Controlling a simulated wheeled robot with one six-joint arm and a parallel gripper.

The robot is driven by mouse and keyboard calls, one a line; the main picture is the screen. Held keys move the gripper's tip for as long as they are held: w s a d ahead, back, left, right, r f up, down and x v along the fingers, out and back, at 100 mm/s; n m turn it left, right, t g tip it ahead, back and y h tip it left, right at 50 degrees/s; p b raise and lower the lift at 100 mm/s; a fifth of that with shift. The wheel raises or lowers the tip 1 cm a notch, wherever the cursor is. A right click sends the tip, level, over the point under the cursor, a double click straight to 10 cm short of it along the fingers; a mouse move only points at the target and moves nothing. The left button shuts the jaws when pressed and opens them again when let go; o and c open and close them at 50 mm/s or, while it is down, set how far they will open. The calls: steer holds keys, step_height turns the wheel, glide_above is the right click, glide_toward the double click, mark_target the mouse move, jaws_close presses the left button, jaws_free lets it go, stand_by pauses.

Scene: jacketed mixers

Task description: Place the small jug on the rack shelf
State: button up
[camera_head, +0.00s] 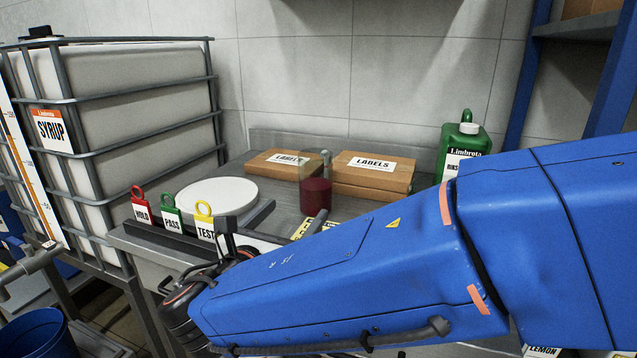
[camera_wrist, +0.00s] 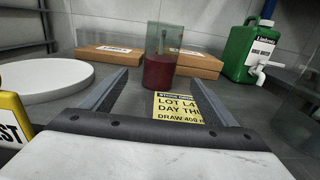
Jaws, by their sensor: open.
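The small jug (camera_head: 316,196) is a clear vessel with dark red liquid in its lower part, standing upright on the grey worktop. In the wrist view, the jug (camera_wrist: 160,70) stands straight ahead, at or just beyond the fingertips. My gripper (camera_wrist: 160,82) is open and empty, its two fingers spread to either side of the jug's line. I cannot tell whether the fingertips reach beside it. In the head view my blue arm covers the front right of the worktop. The rack shelf (camera_head: 574,27) is a grey board between blue posts at the upper right.
Label boxes (camera_head: 372,172) lie behind the jug. A green canister (camera_head: 466,142) with a white tap stands to the right. A white round plate (camera_head: 216,195) and HOLD, PASS and TEST tags (camera_head: 171,215) are left. A yellow lot card (camera_wrist: 178,107) lies before the jug.

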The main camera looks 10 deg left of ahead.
mark_target(309, 196)
steer(key=w, duration=0.2)
steer(key=w+d, duration=0.1)
steer(key=w, duration=0.5)
steer(key=shift+w+d, duration=0.15)
steer(key=shift+w, duration=0.05)
steer(key=shift+w+d+r, duration=0.15)
steer(key=shift+w, duration=0.75)
steer(key=shift+w+d+r, duration=0.1)
steer(key=shift+w, duration=0.75)
steer(key=shift+w+d+r, duration=0.15)
steer(key=shift+w, duration=0.75)
steer(key=c, duration=1.6)
